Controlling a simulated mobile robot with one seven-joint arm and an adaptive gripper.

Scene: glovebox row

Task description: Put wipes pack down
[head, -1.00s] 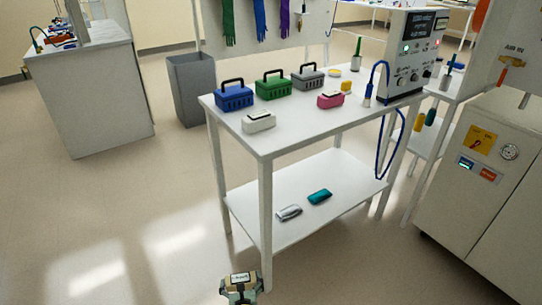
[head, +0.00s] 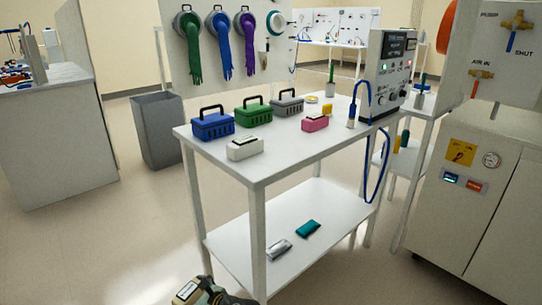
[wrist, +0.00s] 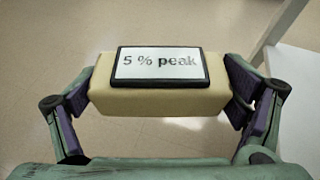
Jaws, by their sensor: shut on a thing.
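My gripper (wrist: 160,95) is shut on a cream block-shaped pack (wrist: 160,102), one finger at each end. A black-framed label on the pack's top reads "5 % peak"; no wording about wipes shows. The pack is level and hangs above the floor. In the head view, my gripper and the pack (head: 186,291) are at the bottom edge, partly cut off, in front and to the left of the white table (head: 262,172). Nothing shows touching the pack except my fingers.
The table top holds blue (head: 212,126), green (head: 253,116) and grey (head: 287,106) boxes, a white pack (head: 245,149) and a pink pack (head: 315,123). Silver (head: 279,250) and teal (head: 308,229) packs lie on the lower shelf (head: 300,205). The table's front strip is bare.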

